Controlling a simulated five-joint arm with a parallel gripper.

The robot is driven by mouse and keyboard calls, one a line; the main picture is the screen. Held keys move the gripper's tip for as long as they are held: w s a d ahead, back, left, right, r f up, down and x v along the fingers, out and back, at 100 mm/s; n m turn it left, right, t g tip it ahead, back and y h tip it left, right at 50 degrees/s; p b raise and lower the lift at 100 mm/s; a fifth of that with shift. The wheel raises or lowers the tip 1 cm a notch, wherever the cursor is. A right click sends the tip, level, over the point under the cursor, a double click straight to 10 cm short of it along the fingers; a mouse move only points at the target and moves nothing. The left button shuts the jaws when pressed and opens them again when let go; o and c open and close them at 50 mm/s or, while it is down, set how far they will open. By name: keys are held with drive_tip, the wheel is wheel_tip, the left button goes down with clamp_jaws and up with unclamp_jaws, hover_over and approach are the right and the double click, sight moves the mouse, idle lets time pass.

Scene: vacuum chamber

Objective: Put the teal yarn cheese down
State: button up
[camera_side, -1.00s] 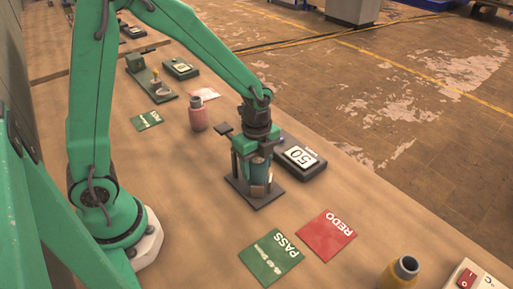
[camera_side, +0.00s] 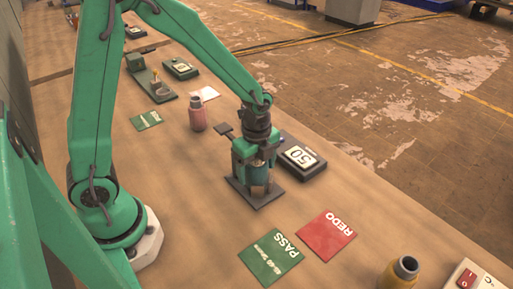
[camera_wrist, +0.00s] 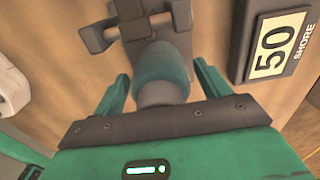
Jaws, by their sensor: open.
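The teal yarn cheese (camera_side: 259,174) stands upright on the dark base plate (camera_side: 263,200) of the hardness tester. In the wrist view the teal yarn cheese (camera_wrist: 162,64) shows its wound teal side and a grey tube end. My gripper (camera_side: 259,186) is low over the plate, around the cheese. In the wrist view my gripper (camera_wrist: 165,88) is open, with one green finger on each side of the cheese and a visible gap at both. The gripper body hides part of the cheese in the side view.
The tester's display (camera_side: 301,157) reads 50, right behind the plate. A green PASS mat (camera_side: 271,258) and red REDO mat (camera_side: 327,236) lie bare in front.

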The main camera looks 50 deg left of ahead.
drive_tip(key=shift+r, duration=0.1)
wheel_tip(320, 180, up, 12)
idle(0.7)
drive_tip(key=shift+r, duration=0.15)
idle(0.4)
drive_tip(key=s+a+r+n+t, duration=0.2)
drive_tip(key=s+n, duration=0.4)
drive_tip(key=n, duration=0.3)
drive_tip(key=s+a+r+n+t, duration=0.3)
drive_tip(key=s+r+n, duration=0.2)
drive_tip(key=n, duration=0.4)
drive_tip(key=shift+s+r+t, duration=0.15)
drive_tip(key=shift+s+t, duration=0.15)
drive_tip(key=shift+s, duration=0.5)
